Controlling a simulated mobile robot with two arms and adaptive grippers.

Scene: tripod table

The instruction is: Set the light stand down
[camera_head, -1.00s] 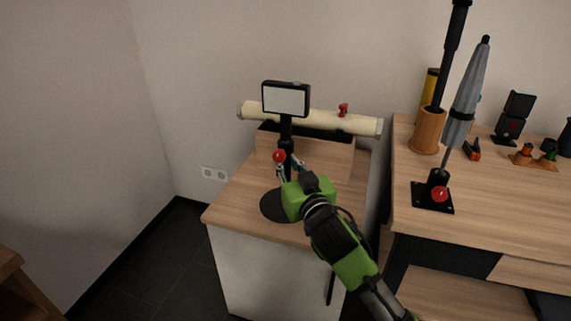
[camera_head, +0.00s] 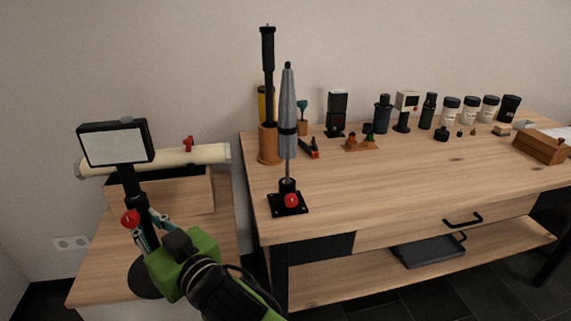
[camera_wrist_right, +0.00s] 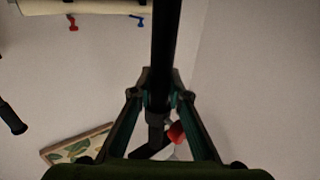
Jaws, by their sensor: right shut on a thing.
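The light stand has a white lamp panel (camera_head: 116,146) in a black frame, a black pole (camera_head: 131,186) and a round black base (camera_head: 143,279). It is at the lower left in the head view, its pole slanting slightly in the picture. My right gripper (camera_head: 143,222) is shut on the pole below the panel, by a red knob (camera_head: 131,218). The base shows over the small wooden cabinet top (camera_head: 95,265); I cannot tell whether it touches, and my gripper hides part of it. In the right wrist view the pole (camera_wrist_right: 162,50) runs between both fingers (camera_wrist_right: 157,97). My left gripper is not in view.
A cream roll (camera_head: 195,155) lies on a wooden box (camera_head: 185,195) behind the stand. To the right, the long workbench (camera_head: 400,185) bears a folded grey umbrella-like stand (camera_head: 288,115), a wooden holder (camera_head: 268,145) and several small items at the back. Its front middle is clear.

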